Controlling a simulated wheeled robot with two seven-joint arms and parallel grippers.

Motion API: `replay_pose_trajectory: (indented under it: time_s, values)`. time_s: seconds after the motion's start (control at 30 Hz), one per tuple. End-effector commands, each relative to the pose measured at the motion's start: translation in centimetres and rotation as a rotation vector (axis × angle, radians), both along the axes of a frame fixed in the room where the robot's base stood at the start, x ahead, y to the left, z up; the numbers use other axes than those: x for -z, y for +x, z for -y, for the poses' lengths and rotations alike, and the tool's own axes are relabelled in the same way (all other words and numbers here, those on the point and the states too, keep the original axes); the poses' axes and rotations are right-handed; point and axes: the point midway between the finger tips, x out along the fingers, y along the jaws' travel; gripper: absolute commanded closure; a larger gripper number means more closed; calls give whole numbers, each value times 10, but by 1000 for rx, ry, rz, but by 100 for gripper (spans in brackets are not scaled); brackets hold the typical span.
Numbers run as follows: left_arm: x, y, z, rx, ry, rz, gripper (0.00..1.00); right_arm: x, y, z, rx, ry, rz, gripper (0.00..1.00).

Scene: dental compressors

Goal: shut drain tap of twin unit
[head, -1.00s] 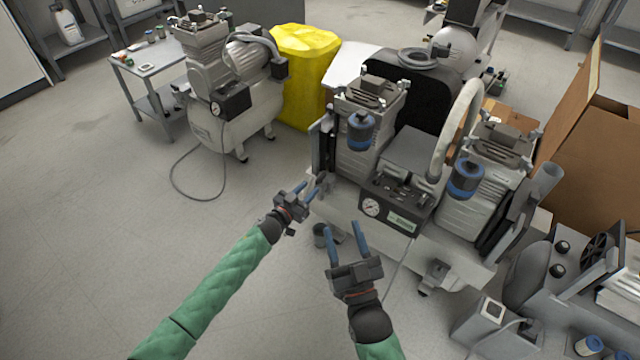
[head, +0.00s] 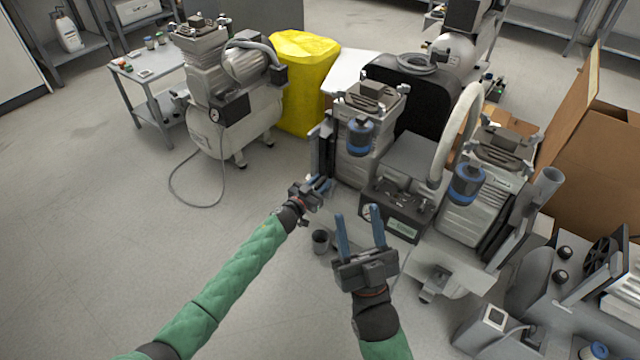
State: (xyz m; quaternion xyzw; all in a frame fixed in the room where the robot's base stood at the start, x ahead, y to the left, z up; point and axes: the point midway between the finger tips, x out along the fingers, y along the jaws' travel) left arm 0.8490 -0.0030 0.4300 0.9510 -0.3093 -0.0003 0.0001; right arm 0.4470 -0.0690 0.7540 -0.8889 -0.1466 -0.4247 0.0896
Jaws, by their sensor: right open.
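The twin unit (head: 408,258) stands right of centre, with two ribbed pump heads, blue-banded filters and a dark control panel (head: 402,222) on a pale tank. I cannot make out its drain tap; the left end of the tank is partly behind my grippers. My left gripper (head: 322,185) is at the tank's left end, below the left pump head. Its blue fingers look close together, and I cannot tell whether they touch anything.
A single-head compressor (head: 235,110) with a trailing cable and a yellow-covered bin (head: 303,80) stand behind left. A cardboard box (head: 590,150) and grey equipment crowd the right. The left floor is clear.

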Motion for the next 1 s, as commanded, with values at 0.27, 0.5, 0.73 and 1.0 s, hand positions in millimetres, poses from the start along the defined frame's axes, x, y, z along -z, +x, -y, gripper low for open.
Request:
replay_pose_trajectory:
  time_s: [0.27, 0.5, 0.73, 1.0]
  values:
    - [0, 1, 1, 0, 0, 0, 67, -1, -1, 0, 0, 1, 6, 51]
    - [0, 1, 0, 0, 0, 0, 100, -2, -1, 0, 0, 1, 6, 51]
    - [-1, 1, 0, 5, 1, 1, 100, -1, 1, 0, -1, 0, -2, 51]
    - [-2, 2, 0, 48, 2, 0, 100, 56, 24, -9, -9, -50, -204, 51]
